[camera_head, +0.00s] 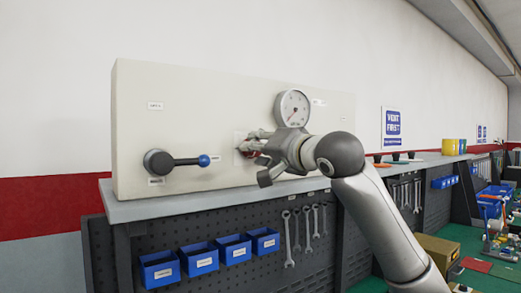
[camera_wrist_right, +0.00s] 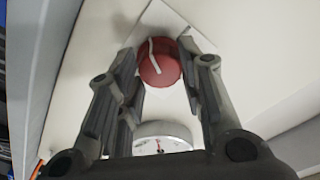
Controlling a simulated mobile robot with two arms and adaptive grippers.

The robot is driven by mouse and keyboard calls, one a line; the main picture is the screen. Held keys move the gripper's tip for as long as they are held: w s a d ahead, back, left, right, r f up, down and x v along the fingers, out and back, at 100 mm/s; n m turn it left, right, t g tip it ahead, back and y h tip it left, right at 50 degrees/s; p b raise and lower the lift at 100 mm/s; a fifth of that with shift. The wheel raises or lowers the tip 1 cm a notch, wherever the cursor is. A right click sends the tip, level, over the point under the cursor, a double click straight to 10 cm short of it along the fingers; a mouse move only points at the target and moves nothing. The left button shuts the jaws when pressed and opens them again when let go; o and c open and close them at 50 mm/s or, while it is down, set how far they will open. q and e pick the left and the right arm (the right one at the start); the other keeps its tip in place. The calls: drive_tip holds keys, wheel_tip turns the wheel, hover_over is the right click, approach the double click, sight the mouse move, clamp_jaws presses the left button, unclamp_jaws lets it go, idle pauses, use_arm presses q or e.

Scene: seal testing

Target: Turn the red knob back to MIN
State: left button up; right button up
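The red knob (camera_wrist_right: 163,68) sits on a white plate in the right wrist view, with a bent white pointer line across its face. My right gripper (camera_wrist_right: 158,58) has one finger on each side of the knob, its fingertips close against the knob's edges; it looks shut on it. In the head view my right gripper (camera_head: 258,146) is at the cream panel (camera_head: 220,110) and covers most of the knob. No MIN mark is readable. My left gripper is not in view.
A round gauge (camera_head: 292,108) is just above my right gripper; it also shows in the right wrist view (camera_wrist_right: 163,138). A lever with a blue tip (camera_head: 204,160) is on the panel's left. Blue bins (camera_head: 200,259) and wrenches (camera_head: 289,240) hang below the shelf.

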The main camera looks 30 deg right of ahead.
drive_tip(key=c, duration=0.3)
drive_tip(key=shift+c, duration=0.2)
